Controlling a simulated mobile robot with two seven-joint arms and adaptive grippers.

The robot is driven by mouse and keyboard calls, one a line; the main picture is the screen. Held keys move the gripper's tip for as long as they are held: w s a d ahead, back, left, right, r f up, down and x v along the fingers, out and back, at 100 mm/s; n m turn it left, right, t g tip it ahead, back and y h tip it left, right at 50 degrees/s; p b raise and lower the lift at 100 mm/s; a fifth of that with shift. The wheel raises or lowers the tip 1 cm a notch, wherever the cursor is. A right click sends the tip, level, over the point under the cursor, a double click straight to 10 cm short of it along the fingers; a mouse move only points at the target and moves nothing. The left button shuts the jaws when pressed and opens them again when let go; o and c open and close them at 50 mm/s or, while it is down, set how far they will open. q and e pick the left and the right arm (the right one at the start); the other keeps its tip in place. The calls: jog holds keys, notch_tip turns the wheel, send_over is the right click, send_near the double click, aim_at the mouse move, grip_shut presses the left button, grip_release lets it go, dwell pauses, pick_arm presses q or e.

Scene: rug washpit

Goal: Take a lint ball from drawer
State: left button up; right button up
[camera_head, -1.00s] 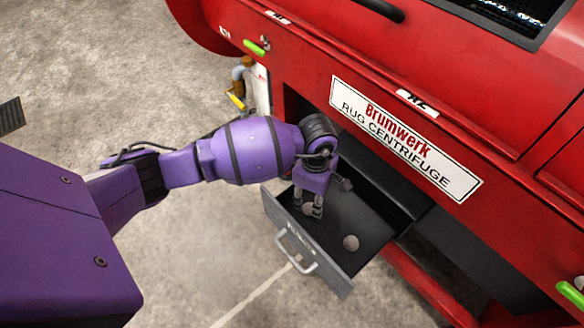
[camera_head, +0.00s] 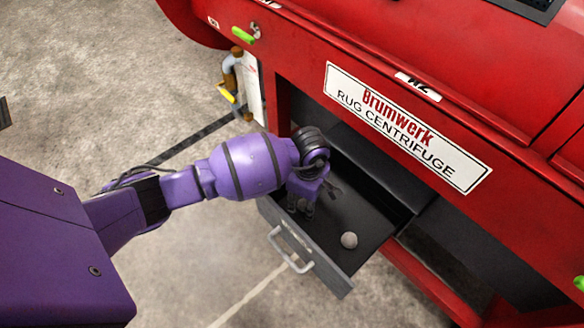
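The drawer (camera_head: 268,212) is grey, pulled out, and has a pale handle on its front. One pale, round lint ball (camera_head: 349,240) lies on the dark drawer floor, clear of my gripper. My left gripper (camera_head: 301,209) points down inside the drawer near its front left corner. My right gripper is out of view.
The red rug centrifuge (camera_head: 290,50) stands behind and above the drawer, with a white label plate (camera_head: 400,130). A pipe with a yellow handle (camera_head: 228,94) is to the left. The concrete floor in front is clear.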

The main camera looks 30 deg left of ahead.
pick_arm(q)
jog(key=shift+w, duration=0.1)
jog(key=c, duration=0.4)
jog(key=shift+r, duration=0.1)
jog(key=shift+c, duration=0.2)
jog(key=shift+r, duration=0.1)
